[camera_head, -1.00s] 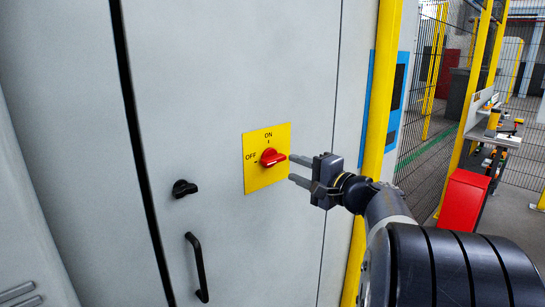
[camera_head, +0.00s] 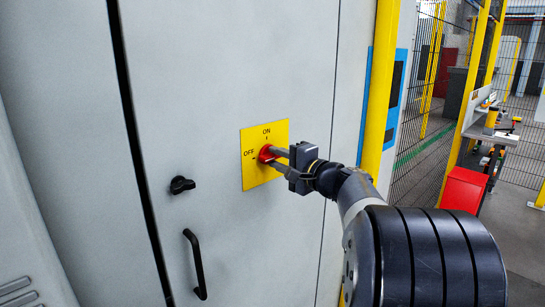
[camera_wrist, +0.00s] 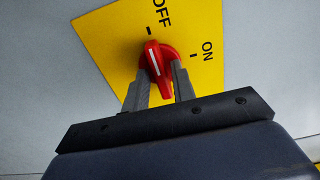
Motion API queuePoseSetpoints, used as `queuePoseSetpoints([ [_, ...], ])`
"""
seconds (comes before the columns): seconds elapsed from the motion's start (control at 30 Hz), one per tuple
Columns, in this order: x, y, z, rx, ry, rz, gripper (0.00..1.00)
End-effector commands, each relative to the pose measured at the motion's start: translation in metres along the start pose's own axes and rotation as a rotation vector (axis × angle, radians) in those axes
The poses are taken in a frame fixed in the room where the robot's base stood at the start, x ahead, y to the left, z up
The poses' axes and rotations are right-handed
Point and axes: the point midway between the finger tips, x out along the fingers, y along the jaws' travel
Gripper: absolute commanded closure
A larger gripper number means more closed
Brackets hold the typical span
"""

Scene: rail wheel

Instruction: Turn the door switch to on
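The door switch is a red rotary knob (camera_wrist: 160,62) on a yellow plate (camera_head: 252,171) marked ON and OFF, fixed to the grey cabinet door. In the wrist view its white line points at the OFF mark. My gripper (camera_wrist: 161,76) has one finger on each side of the knob's handle, with gaps showing beside it, so it is open around the handle. In the head view my gripper (camera_head: 272,158) reaches the knob from the right, and its fingers partly hide the knob (camera_head: 264,153).
A black latch knob (camera_head: 182,185) and a black door handle (camera_head: 196,265) are on the cabinet door to the left. A yellow post (camera_head: 379,90) stands to the right, before a mesh fence and a red box (camera_head: 463,190).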

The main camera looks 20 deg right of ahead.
Motion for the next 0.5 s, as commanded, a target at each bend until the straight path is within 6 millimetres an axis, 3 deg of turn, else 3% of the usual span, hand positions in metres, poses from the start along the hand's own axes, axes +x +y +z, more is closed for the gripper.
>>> queuePoseSetpoints([
  [0.3,-0.0002,0.0001,0.0000,0.000,0.000,0.000,1.00],
  [0.5,-0.0002,0.0002,0.0000,0.001,0.000,0.000,1.00],
])
